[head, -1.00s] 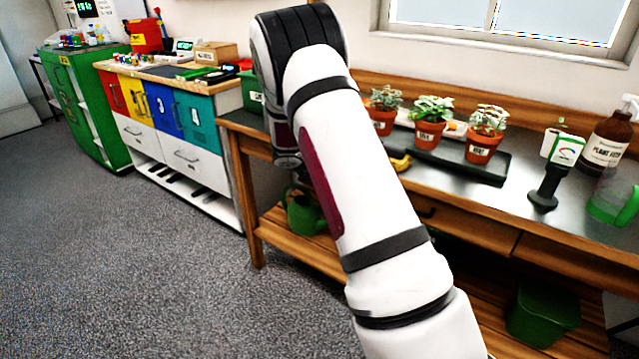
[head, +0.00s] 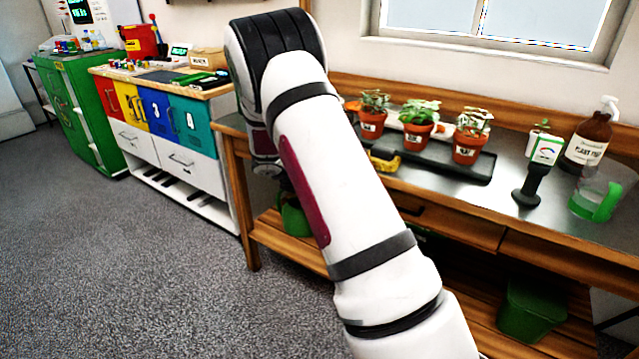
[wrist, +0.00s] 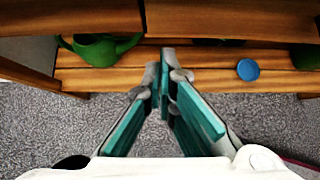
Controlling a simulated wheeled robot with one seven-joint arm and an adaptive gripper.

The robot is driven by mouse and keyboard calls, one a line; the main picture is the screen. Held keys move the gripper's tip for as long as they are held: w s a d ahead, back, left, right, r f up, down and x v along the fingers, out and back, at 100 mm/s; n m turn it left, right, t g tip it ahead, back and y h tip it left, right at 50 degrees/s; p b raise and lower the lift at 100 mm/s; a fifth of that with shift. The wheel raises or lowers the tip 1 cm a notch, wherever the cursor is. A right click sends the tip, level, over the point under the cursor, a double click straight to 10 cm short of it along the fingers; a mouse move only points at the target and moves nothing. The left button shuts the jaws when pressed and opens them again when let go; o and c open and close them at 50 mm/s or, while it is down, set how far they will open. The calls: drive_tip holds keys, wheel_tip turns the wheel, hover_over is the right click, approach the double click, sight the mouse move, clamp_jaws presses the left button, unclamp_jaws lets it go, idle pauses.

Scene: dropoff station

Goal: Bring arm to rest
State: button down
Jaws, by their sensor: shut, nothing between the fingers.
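My gripper (wrist: 164,72) shows in the wrist view with its two teal-padded fingers closed together at the tips and nothing between them. It points at the lower wooden shelf (wrist: 205,78) of the bench, above the grey carpet. In the head view my white arm rises from the bottom and bends at a black-banded joint in front of the bench. My gripper is hidden behind the arm there.
The bench (head: 505,195) holds potted plants on a black tray (head: 480,172), a sensor on a stand (head: 532,180) and a brown spray bottle (head: 589,140). A green watering can (wrist: 98,50) and a blue round thing (wrist: 248,69) are on the lower shelf. Open carpet (head: 110,260) lies left.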

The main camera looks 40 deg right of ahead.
drive_tip(key=p+v, duration=0.1)
drive_tip(key=v, duration=0.7)
drive_tip(key=shift+a+r, duration=0.2)
drive_tip(key=shift+r, duration=0.15)
drive_tip(key=s+a+r+m+g+y, duration=0.1)
drive_tip(key=s+a+r+m, duration=0.2)
drive_tip(key=s+r+m, duration=0.5)
drive_tip(key=s+a+r+m+g+y, duration=0.1)
drive_tip(key=s+a+r+m, duration=0.2)
drive_tip(key=s+r, duration=0.55)
drive_tip(key=s+a+m+y, duration=0.3)
drive_tip(key=s+a+m, duration=0.4)
drive_tip(key=s, duration=0.7)
drive_tip(key=s+a+m+y, duration=0.35)
drive_tip(key=s+a, duration=0.45)
drive_tip(key=s, duration=0.6)
wheel_tip(320, 180, up, 16)
drive_tip(key=t+p, duration=0.3)
drive_tip(key=p, duration=1.2)
drive_tip(key=shift+m, duration=0.25)
